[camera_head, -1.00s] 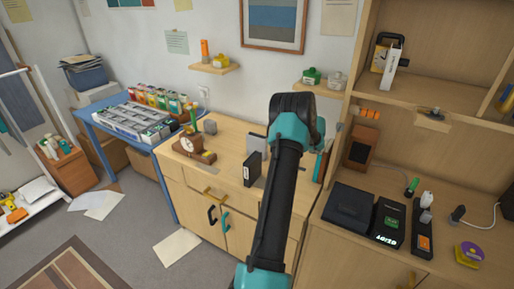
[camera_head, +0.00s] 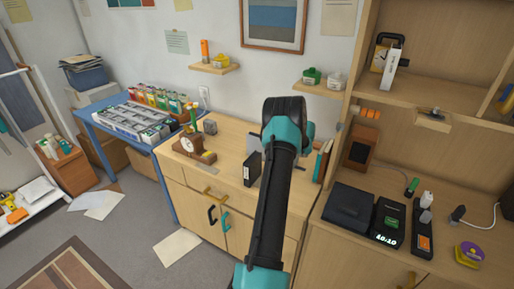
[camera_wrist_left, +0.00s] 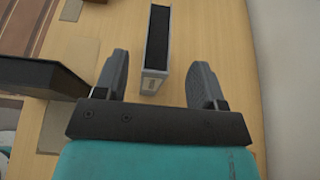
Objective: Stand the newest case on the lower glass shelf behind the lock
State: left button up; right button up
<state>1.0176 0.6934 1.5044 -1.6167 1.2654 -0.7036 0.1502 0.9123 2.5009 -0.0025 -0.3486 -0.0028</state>
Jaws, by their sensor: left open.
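A black case (camera_head: 251,168) stands upright on the wooden cabinet, left of my left arm; a dark slab at the left of the left wrist view (camera_wrist_left: 38,76) looks like it. A grey case with a dark face (camera_wrist_left: 157,40) stands beyond my left gripper (camera_wrist_left: 159,62), in line with the gap between its open fingers. The nearer end of the grey case reaches between the fingers, with space on both sides; I cannot tell contact in depth. I see no glass shelf or lock, and cannot tell which case is newest. My right gripper is out of view.
A brown clock (camera_head: 188,146) stands left on the cabinet top (camera_head: 228,140). Upright books (camera_head: 323,162) stand at its right end. A taller wooden desk to the right holds a black box (camera_head: 349,207) and a device with a lit display (camera_head: 387,222).

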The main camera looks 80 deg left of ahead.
aim_at(259, 136)
pick_arm(q)
jog(key=shift+s+a+f, duration=0.15)
jog(key=shift+s+a, duration=0.15)
jog(key=shift+x, duration=2.65)
jog(key=shift+d, duration=0.15)
grip_shut()
